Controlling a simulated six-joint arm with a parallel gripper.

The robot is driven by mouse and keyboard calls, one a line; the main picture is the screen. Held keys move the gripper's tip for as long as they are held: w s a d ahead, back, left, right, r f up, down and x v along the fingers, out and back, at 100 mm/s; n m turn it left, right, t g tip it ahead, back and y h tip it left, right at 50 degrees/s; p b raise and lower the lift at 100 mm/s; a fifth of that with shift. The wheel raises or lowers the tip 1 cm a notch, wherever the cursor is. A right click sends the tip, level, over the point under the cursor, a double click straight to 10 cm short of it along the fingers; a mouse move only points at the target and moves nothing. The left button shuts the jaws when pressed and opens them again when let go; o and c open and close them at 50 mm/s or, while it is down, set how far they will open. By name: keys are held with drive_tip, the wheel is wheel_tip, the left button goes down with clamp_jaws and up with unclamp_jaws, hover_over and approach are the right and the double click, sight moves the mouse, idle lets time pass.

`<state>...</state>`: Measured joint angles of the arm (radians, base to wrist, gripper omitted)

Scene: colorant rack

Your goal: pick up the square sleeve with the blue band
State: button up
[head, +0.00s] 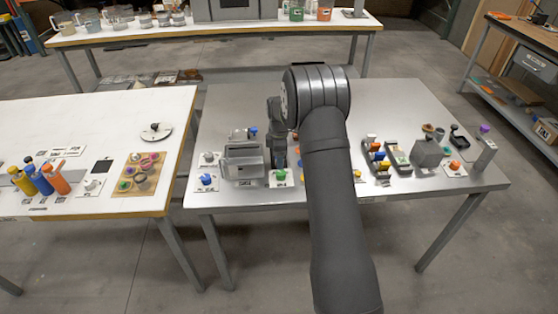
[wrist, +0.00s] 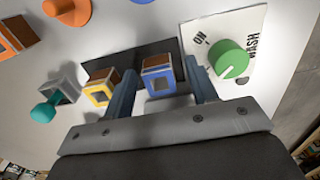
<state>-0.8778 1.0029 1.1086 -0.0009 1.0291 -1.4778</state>
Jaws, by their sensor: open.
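The square sleeve with the blue band (wrist: 161,78) shows in the wrist view, with a brown top part and a square opening in its blue face. It stands on or beside a dark strip. My gripper (wrist: 159,66) is open, with one blue-grey finger on each side of this sleeve. I cannot tell if either finger touches it. A similar sleeve with a yellow band (wrist: 98,92) stands just left of the left finger. In the head view my arm hides the blue-banded sleeve.
A green knob (wrist: 229,59) on a white "WASH" card is close to the right finger. A grey piece with a teal knob (wrist: 46,110), an orange knob (wrist: 68,10) and an orange-banded sleeve (wrist: 14,36) lie to the left. A grey machine (head: 243,160) stands on the metal table (head: 390,100).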

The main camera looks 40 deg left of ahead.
drive_tip(key=c, duration=1)
drive_tip(key=shift+r, duration=0.5)
drive_tip(key=r, duration=0.2)
drive_tip(key=d+r, duration=0.1)
drive_tip(key=r, duration=0.1)
drive_tip(key=shift+w, duration=0.25)
drive_tip(key=w+d+r, duration=0.3)
drive_tip(key=d+r, duration=0.3)
drive_tip(key=d, duration=0.3)
drive_tip(key=s+a, duration=0.4)
drive_tip(key=a, duration=0.2)
drive_tip(key=s+a+f, duration=0.1)
drive_tip(key=s+a, duration=0.3)
drive_tip(key=a, duration=0.2)
drive_tip(key=s+a+f, duration=0.1)
drive_tip(key=s+a, duration=0.4)
drive_tip(key=a, duration=0.1)
